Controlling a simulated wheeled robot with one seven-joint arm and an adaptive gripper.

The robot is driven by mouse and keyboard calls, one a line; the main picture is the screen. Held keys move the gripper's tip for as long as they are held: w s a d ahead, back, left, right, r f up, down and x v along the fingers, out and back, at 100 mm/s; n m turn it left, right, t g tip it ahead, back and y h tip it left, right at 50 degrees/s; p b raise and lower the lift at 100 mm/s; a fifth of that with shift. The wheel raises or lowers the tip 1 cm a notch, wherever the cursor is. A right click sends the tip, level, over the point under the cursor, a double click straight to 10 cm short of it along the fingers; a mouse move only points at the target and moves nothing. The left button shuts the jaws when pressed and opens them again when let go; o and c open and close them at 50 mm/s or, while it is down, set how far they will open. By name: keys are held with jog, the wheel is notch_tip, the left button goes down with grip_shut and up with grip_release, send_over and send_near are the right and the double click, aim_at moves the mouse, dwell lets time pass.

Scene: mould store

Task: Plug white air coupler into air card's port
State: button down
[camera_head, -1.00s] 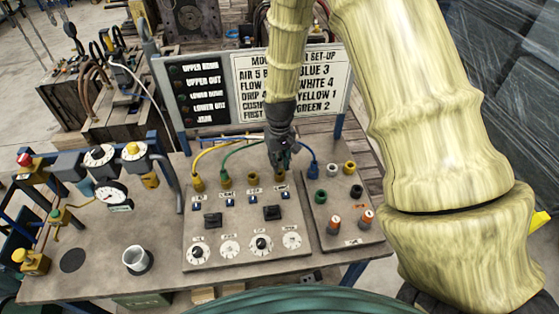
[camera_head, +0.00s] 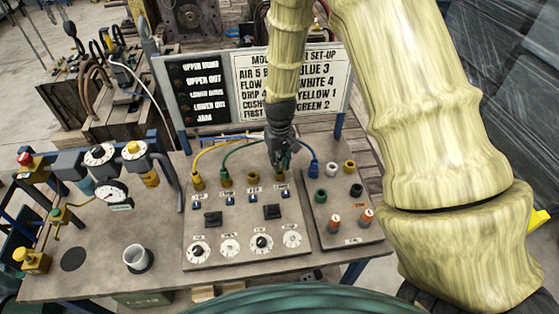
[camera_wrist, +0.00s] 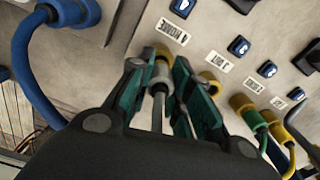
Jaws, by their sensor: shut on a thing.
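My gripper (camera_wrist: 158,88) is shut on the white air coupler (camera_wrist: 160,76), which looks pale grey in the wrist view; its grey hose runs back between the fingers. The coupler's front end is at a brass port (camera_wrist: 163,50) beside the label (camera_wrist: 172,31) that seems to read 4. The two look in line and touching; how deep it sits I cannot tell. In the head view my gripper (camera_head: 283,160) is over the rightmost port of the row and hides the coupler. The card (camera_head: 292,82) lists white 4, blue 3, yellow 1, green 2.
A bare brass port (camera_wrist: 211,83) is next to it, then the green coupler (camera_wrist: 246,107) and yellow coupler (camera_wrist: 274,120), both plugged in. The blue coupler (camera_head: 313,170) with its hose is close on the right, on a side board (camera_head: 343,229) with more sockets.

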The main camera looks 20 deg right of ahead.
jog(key=shift+f, duration=1.1)
dwell(1.5)
jog(key=c, duration=0.8)
grip_release()
jog(key=shift+r, duration=0.2)
jog(key=shift+r+p, duration=2.35)
jog(key=shift+r, duration=1.25)
